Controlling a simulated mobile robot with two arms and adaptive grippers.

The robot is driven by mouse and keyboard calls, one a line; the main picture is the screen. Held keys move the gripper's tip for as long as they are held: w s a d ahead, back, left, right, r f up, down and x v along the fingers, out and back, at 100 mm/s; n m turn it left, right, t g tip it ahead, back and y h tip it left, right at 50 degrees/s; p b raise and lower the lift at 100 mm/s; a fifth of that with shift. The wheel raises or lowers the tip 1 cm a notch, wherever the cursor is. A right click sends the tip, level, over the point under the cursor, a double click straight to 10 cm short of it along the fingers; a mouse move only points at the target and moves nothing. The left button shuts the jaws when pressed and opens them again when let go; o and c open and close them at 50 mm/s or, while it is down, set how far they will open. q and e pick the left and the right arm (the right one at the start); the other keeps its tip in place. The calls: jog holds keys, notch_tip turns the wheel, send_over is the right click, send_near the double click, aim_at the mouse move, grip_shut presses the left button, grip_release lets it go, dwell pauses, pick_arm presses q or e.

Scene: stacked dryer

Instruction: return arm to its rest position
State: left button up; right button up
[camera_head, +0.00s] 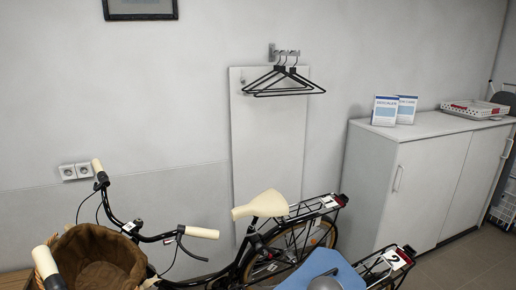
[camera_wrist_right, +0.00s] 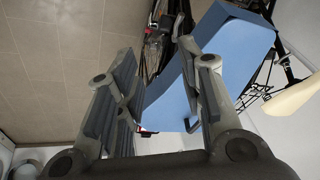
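My right gripper (camera_wrist_right: 160,52) shows in the right wrist view with its two dark-padded fingers spread apart. Nothing is held between them. A blue, box-like part shows behind the fingers. A blue rounded part with a grey cap also shows at the bottom edge of the head view; I cannot tell for certain what it belongs to. No gripper shows in the head view, and my left gripper is in neither view.
A black bicycle with a cream saddle (camera_head: 262,204) and a wicker basket (camera_head: 76,250) stands in front. Another rear rack (camera_head: 385,265) is close by. A white cabinet (camera_head: 418,185) stands right. Black hangers (camera_head: 284,92) hang on the wall. Tiled floor (camera_wrist_right: 45,75) shows below the gripper.

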jog(key=s+d+f+n, duration=0.1)
jog(key=s+d+n, duration=0.15)
jog(key=s, duration=0.65)
jog(key=s+d+f+n+y, duration=0.1)
jog(key=s+n, duration=0.3)
jog(key=s, duration=0.5)
jog(key=s+d+f+n, duration=0.1)
jog(key=s+d+n, duration=0.15)
jog(key=s, duration=0.65)
notch_tip(320, 180, down, 29)
jog(key=s+n+g+b, duration=0.1)
jog(key=s+g+b, duration=0.1)
jog(key=b, duration=0.2)
jog(key=s+d+f+g+b, duration=0.1)
jog(key=s+d+f+b, duration=0.1)
jog(key=s+f, duration=1.5)
notch_tip(320, 180, down, 4)
jog(key=shift+d+r+b, duration=0.25)
jog(key=shift+d+b, duration=0.15)
jog(key=shift+b, duration=0.15)
